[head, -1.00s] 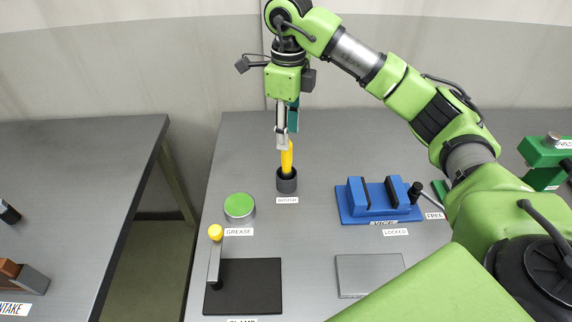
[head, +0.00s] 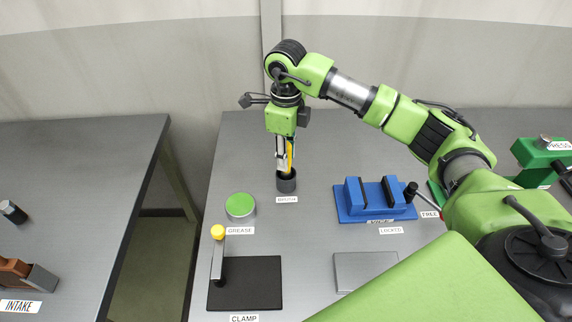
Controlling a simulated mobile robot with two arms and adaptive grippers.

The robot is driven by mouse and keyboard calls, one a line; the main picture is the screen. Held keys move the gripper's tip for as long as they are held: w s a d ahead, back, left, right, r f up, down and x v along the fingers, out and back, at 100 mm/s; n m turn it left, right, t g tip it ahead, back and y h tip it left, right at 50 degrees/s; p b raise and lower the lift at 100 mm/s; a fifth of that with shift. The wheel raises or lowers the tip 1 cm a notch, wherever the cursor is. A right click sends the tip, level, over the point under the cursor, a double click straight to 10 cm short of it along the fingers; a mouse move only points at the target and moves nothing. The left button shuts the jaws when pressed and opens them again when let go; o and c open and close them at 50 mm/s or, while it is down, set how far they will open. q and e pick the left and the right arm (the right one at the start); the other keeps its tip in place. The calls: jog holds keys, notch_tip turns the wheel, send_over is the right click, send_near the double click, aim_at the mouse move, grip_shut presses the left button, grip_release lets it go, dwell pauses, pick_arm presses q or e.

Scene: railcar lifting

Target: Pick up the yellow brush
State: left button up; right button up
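The yellow brush (head: 291,153) stands upright in a dark round holder (head: 286,184) behind the BRUSH label. My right gripper (head: 284,160) points straight down at it, with its fingers low around or beside the brush handle, just above the holder. The fingers hide much of the brush. I cannot tell whether they are open or shut on it. My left gripper is not in view.
A green-topped grease tin (head: 240,206) stands left of the holder. A blue vice (head: 374,199) is to the right, and a clamp with a yellow knob (head: 217,232) is in front. A green press (head: 541,157) is at far right.

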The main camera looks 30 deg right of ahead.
grip_shut()
jog(key=shift+r, duration=0.1)
jog(key=shift+w+r, duration=0.1)
jog(key=shift+r, duration=0.25)
notch_tip(320, 180, up, 9)
jog(key=shift+r+b, duration=0.1)
jog(key=shift+b, duration=1.15)
